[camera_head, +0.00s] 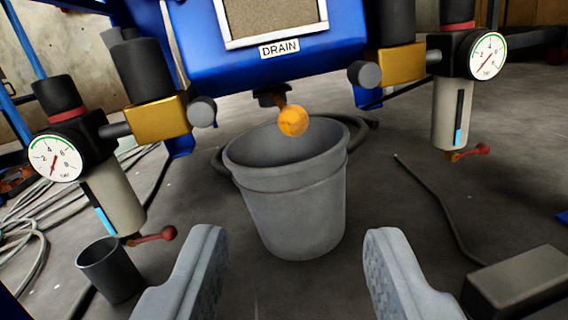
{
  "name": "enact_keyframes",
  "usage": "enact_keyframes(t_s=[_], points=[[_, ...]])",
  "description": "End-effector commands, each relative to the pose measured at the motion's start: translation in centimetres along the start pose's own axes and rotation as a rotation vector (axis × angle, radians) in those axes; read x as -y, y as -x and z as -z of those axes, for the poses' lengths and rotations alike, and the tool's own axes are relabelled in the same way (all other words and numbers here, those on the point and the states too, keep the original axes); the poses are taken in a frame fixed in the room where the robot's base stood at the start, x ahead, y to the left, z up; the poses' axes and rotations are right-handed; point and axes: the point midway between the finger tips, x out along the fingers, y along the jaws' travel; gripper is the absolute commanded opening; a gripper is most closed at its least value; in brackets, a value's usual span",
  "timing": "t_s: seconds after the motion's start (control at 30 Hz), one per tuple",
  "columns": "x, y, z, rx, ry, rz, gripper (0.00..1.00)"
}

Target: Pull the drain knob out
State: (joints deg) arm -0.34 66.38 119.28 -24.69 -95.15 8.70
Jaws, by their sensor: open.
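The drain knob (292,120) is an orange-yellow ball on a short stem under the blue machine body (270,62). A label reading DRAIN (279,48) sits just above it. A grey bucket (295,205) stands on the floor below the knob. My gripper (295,245) is open and empty, its two grey fingers low in the picture, one on each side of the bucket. The fingers are apart from the knob, which appears above and between them. How far off the knob is in depth I cannot tell exactly.
Pressure gauges (54,158) and (487,55) with filter bowls and red knobs flank the machine on the left and right. A small dark cup (110,270) stands at lower left. Cables (40,215) lie on the grey floor. A grey block (520,282) is at lower right.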

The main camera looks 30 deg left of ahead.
Motion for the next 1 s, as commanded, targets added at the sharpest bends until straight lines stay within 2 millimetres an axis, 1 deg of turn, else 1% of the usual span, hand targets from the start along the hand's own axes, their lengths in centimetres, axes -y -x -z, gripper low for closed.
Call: enact_keyframes(t_s=[0.17,0.8,1.0], points=[[0.1,-1.5,0.0,-0.002,0.000,0.002,0.44],[0.1,-12.7,0.1,-0.002,0.001,0.001,0.44],[0.0,-15.5,0.0,-0.001,0.001,0.001,0.44]])
